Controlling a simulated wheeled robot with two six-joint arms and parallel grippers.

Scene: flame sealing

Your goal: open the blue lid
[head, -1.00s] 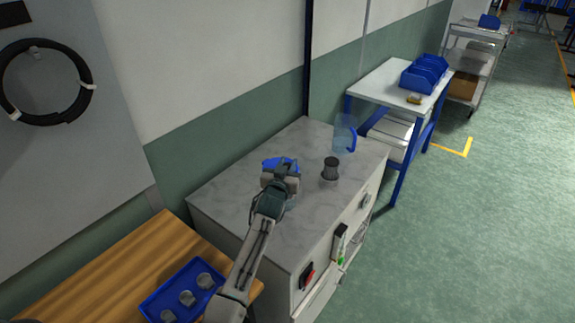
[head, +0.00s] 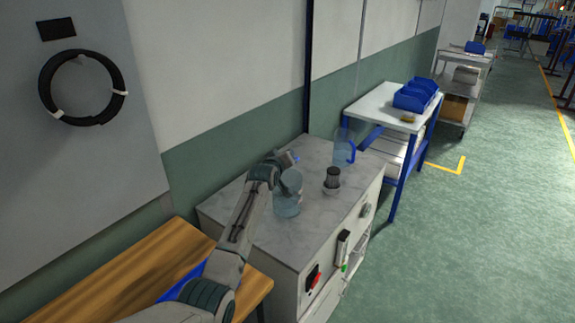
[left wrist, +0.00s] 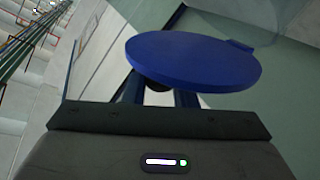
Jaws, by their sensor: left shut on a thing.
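The blue lid (left wrist: 195,60) is a flat round disc with a small tab, and it fills much of the left wrist view. My left gripper (left wrist: 160,97) is shut on it. In the head view, my left gripper (head: 286,160) is behind and above a clear jar (head: 287,203) on the grey-topped cabinet, and only a sliver of blue shows beside it. The jar stands upright and its top looks uncovered. The lid appears apart from the jar, mostly hidden by the gripper. My right gripper is not in view.
A wooden table (head: 110,270) with a blue tray (head: 180,282), partly hidden by my arm, is at left. The wall is close behind.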

